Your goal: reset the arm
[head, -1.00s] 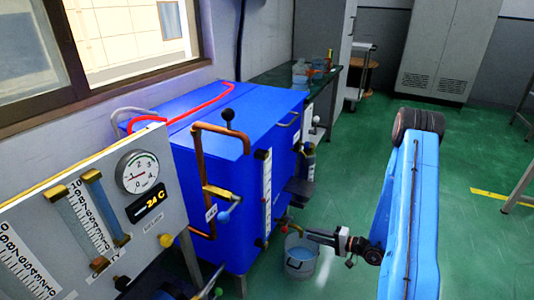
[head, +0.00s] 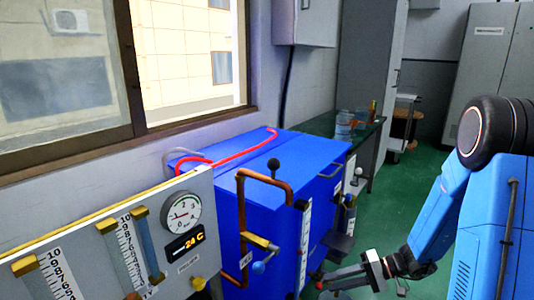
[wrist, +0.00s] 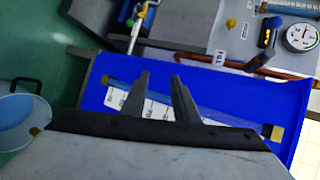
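My blue arm (head: 480,220) reaches in from the right in the head view. My gripper (head: 318,277) is low, in front of the blue cabinet (head: 265,155), near its lower right side. In the wrist view the two grey fingers of my gripper (wrist: 160,76) stand apart with a gap between the tips and nothing in it. They show against the blue cabinet face and a white scale with a glass tube (wrist: 225,118).
A bucket (wrist: 14,122) stands on the green floor at the left of the wrist view. Green floor (head: 415,185) is clear behind my arm.

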